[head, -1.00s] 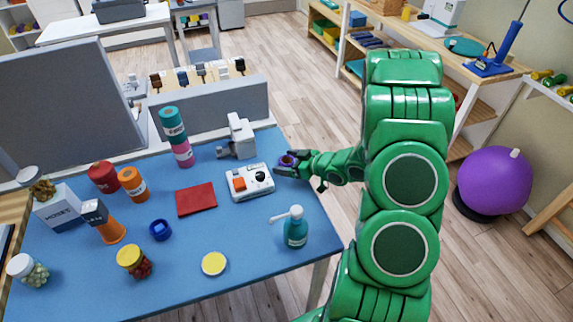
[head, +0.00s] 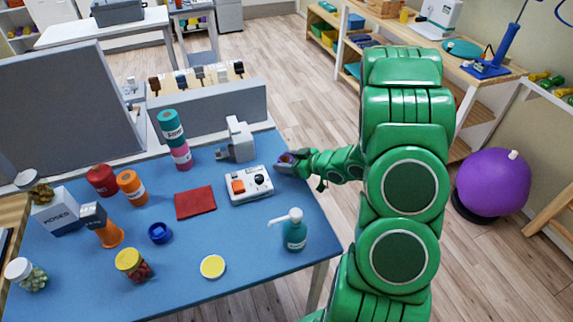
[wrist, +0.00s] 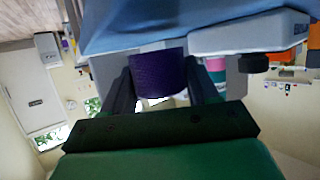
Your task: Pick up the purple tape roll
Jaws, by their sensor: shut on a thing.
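The purple tape roll (wrist: 158,74) is between the two dark fingers of my gripper (wrist: 160,88) in the wrist view, and the fingers are shut on it. In the head view my gripper (head: 290,164) is at the right edge of the blue table (head: 120,272), right of the white device with an orange button (head: 250,185). Only a little of the purple roll (head: 287,158) shows there; the gripper covers the rest. I cannot tell from these views whether the roll touches the table.
A grey-white clamp-like device (head: 238,140) stands behind the white device. A teal pump bottle (head: 294,232) stands near the front right edge. A red cloth (head: 195,202) and several jars and rolls are further left. Open floor lies right of the table.

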